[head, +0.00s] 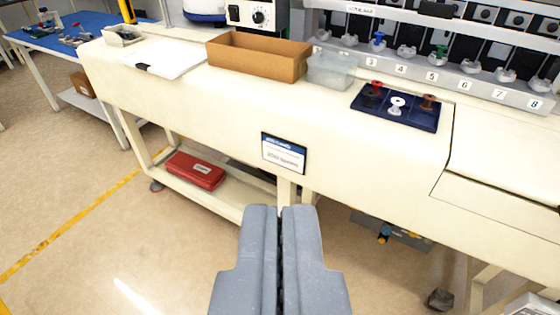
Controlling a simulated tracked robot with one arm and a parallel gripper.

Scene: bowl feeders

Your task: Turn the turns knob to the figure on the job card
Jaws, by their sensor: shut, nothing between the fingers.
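A round black knob (258,17) on a pale dial sits on the front panel of a control box at the top of the view, behind the bench. Its label and figures are too small to read, so I cannot tell if it is the turns knob. A card with a blue header (284,152) is fixed to the bench's front face; its text is not legible and I cannot tell if it is the job card. My gripper (280,210) points forward at the bottom centre, shut and empty, in front of the bench and well apart from the knob.
On the cream bench (165,90) stand a brown open box (258,65), a clear bin (332,70), a white sheet on a clipboard (165,60) and a blue tray (398,112) of spools. A numbered rack (450,80) stands behind. Floor (100,240) at left is clear.

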